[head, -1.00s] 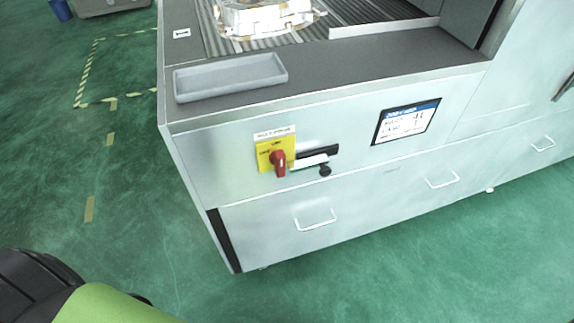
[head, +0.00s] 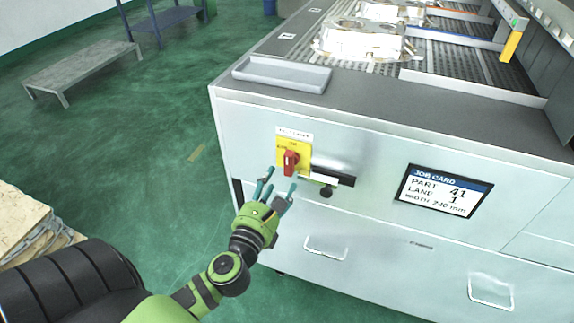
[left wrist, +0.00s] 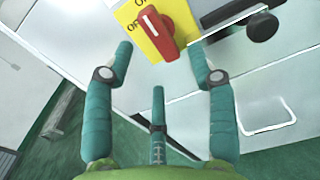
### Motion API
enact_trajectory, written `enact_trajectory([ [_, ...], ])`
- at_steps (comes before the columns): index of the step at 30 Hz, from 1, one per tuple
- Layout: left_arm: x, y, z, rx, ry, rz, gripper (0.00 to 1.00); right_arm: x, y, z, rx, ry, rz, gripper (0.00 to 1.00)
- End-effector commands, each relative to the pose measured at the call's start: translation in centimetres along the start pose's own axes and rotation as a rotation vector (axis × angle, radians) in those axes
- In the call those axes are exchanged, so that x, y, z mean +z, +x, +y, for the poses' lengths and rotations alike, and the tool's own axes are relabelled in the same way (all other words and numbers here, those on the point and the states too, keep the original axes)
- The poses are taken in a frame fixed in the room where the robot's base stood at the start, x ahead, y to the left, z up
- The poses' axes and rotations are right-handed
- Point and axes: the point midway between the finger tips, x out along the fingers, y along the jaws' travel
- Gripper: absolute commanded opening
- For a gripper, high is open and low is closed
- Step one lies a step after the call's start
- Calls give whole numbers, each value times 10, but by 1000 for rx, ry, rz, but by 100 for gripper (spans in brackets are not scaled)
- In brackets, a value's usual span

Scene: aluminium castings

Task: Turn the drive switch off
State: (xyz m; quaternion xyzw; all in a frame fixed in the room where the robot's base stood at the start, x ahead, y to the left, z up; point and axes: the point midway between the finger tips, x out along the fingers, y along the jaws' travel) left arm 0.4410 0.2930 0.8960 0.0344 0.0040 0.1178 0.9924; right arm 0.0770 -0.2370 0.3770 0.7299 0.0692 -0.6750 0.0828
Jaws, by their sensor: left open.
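The drive switch is a red rotary knob (head: 290,163) on a yellow plate (head: 304,150) on the machine's front face. In the head view its handle stands roughly upright. In the left wrist view the knob (left wrist: 160,29) sits at the top, with black lettering partly hidden on the yellow plate (left wrist: 127,17). My left gripper (head: 278,182) is open and empty, its teal fingers pointing at the switch from just below and in front. In the left wrist view the gripper (left wrist: 160,62) has its fingers spread below the knob; contact is not visible. My right gripper is not in view.
A black handle (head: 345,180) and a round dark knob (head: 326,192) sit right of the switch. A job card screen (head: 444,190) is farther right. Drawer handles (head: 325,248) lie below. A grey tray (head: 282,73) and castings (head: 360,41) rest on top.

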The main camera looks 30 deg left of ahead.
Motion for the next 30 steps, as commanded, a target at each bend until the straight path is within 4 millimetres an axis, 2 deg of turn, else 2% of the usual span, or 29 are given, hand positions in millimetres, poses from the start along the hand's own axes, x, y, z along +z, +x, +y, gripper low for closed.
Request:
enact_trajectory([
  [3,9,4,0,1,-66,-3,57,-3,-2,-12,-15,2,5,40],
  [7,11,21,0,1,-70,-3,57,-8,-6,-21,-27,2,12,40],
  [16,9,62,0,-1,-67,-1,57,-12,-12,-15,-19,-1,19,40],
  [27,7,69,-1,-1,-67,0,57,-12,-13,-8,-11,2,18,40],
  [28,7,69,-1,-1,-67,0,49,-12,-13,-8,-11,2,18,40],
  [30,7,69,-1,-1,-67,0,21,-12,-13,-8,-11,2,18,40],
])
